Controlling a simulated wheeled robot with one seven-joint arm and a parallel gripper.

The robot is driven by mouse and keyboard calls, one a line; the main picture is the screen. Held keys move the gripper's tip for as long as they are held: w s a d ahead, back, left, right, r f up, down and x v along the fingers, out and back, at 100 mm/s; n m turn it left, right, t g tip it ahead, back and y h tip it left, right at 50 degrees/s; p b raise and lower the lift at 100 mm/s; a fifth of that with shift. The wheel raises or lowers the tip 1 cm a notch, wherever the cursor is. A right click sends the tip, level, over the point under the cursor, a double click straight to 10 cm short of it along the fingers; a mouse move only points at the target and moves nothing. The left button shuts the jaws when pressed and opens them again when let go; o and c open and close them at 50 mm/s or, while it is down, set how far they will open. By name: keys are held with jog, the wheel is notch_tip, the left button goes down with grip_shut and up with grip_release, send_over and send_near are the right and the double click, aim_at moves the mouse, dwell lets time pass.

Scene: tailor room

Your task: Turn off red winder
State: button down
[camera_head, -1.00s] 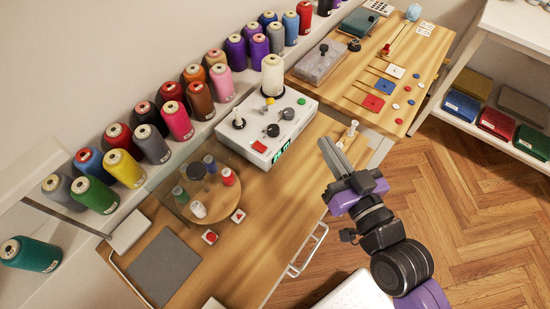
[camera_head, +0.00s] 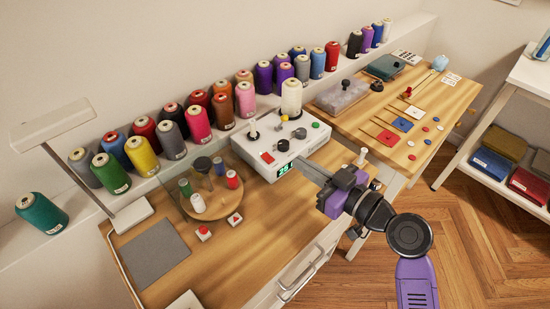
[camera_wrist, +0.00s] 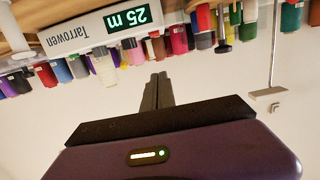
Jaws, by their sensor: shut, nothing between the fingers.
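The white winder box (camera_head: 285,152) stands on the near wooden table. The fingers (camera_wrist: 158,90) also show in the wrist view; contact with the box cannot be told.
A red push button (camera_head: 204,233) and a red-triangle button (camera_head: 235,218) sit in front. Several thread cones line the back ledge. A white peg (camera_head: 361,157) stands right of the box.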

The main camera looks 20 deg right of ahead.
jog(key=p, duration=0.2)
send_over(273, 163)
jog(key=shift+s+d+f, duration=0.1)
jog(key=shift+s+f, duration=0.05)
jog(key=shift+f, duration=0.35)
notch_tip(273, 163, down, 3)
jog(key=shift+r, duration=0.1)
jog(key=shift+w+f, duration=0.2)
jog(key=shift+f, duration=0.55)
jog(key=shift+f+b, duration=0.1)
jog(key=shift+b, duration=0.2)
